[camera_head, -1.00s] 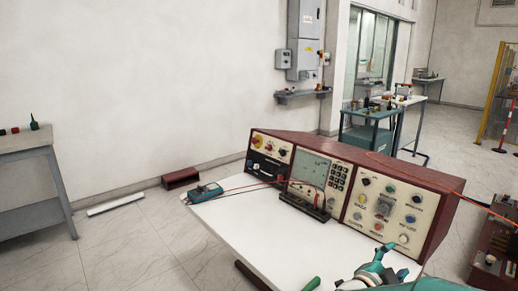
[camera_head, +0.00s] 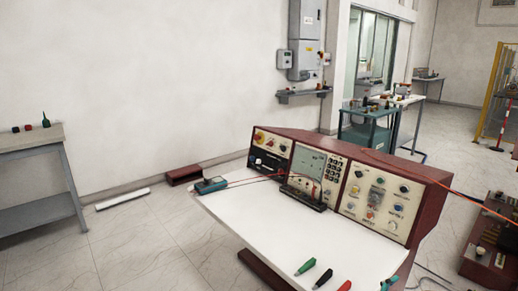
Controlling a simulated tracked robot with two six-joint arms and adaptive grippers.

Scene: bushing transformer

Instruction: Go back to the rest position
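A small teal piece (camera_head: 388,284) shows at the bottom edge, at the right front corner of the white table (camera_head: 300,232). My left gripper is out of view. A maroon control console (camera_head: 350,190) with dials and a screen stands on the back of the table.
Green (camera_head: 306,267), black (camera_head: 323,278) and red (camera_head: 345,285) handles lie at the table's front. A teal meter (camera_head: 210,186) with red leads sits at its left corner. A grey bench (camera_head: 36,150) stands left. A maroon unit (camera_head: 490,255) stands right.

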